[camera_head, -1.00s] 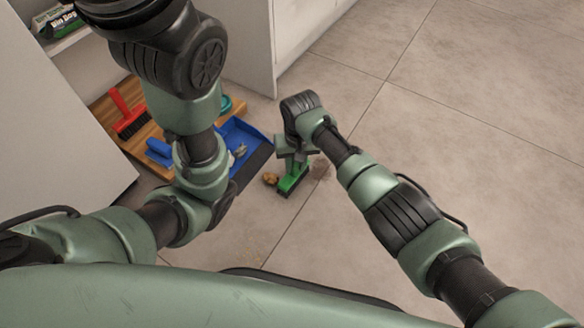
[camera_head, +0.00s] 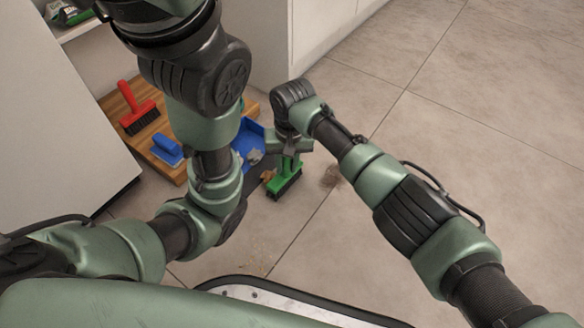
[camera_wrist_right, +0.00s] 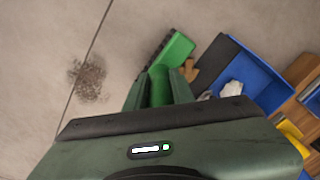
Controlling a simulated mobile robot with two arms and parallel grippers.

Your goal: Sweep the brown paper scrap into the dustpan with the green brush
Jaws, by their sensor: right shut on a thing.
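My right gripper (camera_head: 289,150) is shut on the green brush (camera_head: 286,182), holding it bristles down at the floor. In the right wrist view, the brush (camera_wrist_right: 172,52) extends beyond the fingers (camera_wrist_right: 160,88). The brown paper scrap (camera_head: 267,176) is a small crumpled lump beside the brush, on its dustpan side. The right wrist view shows the scrap (camera_wrist_right: 192,70) between brush and dustpan, at the dark front lip; I cannot tell whether it rests on the lip. The blue dustpan (camera_wrist_right: 262,78) holds a pale crumpled piece (camera_wrist_right: 232,89). My left arm partly hides the dustpan (camera_head: 243,140); its gripper is out of view.
A wooden board (camera_head: 118,108) carries a red brush (camera_head: 137,108) and a blue-handled tool (camera_head: 167,150). A yellow item (camera_wrist_right: 290,133) shows in the wrist view. A dark dirt patch (camera_head: 331,176) and tan crumbs (camera_head: 243,268) lie on the floor. Floor to the right is clear.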

